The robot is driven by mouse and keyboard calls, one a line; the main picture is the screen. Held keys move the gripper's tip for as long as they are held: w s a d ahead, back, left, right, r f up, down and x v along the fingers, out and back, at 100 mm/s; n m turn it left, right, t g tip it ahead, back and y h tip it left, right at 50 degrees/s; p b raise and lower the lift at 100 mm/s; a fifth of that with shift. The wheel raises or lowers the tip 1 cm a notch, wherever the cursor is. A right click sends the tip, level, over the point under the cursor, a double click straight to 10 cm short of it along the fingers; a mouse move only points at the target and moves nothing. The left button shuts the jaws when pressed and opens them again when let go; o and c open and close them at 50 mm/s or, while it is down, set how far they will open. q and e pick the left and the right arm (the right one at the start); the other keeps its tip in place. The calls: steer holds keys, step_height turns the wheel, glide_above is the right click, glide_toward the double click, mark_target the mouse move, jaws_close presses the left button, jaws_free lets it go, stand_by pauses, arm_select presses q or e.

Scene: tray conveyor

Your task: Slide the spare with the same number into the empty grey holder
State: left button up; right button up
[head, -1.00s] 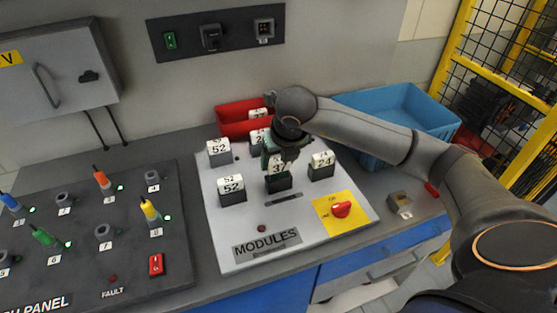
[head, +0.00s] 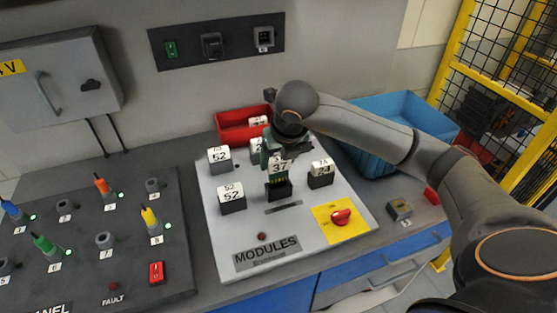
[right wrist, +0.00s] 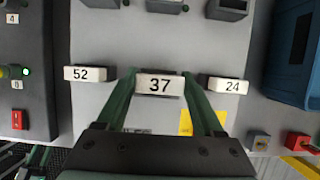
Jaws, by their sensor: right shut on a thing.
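My right gripper (head: 270,156) is shut on a module with a white label reading 37 (head: 281,168), also in the right wrist view (right wrist: 159,85). The module is upright above a dark holder (head: 279,190) in the front row; I cannot tell whether its lower end is clear of it. Modules marked 52 stand front left (head: 231,193) and back left (head: 219,155) on the light board (head: 245,222). A module marked 24 (head: 321,168) stands to the right. A back-middle module (head: 257,147) is partly hidden by my gripper; my arm covers the back right. My left gripper is not in view.
A red bin (head: 232,126) behind the board holds a white-labelled piece (head: 258,122). A blue bin (head: 436,117) stands behind my right arm. A red knob (head: 341,217) sits front right on the board. A dark panel (head: 130,235) with coloured plugs is at left.

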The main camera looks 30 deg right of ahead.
mark_target(278, 159)
steer(key=shift+r, duration=0.1)
steer(key=shift+r, duration=1.95)
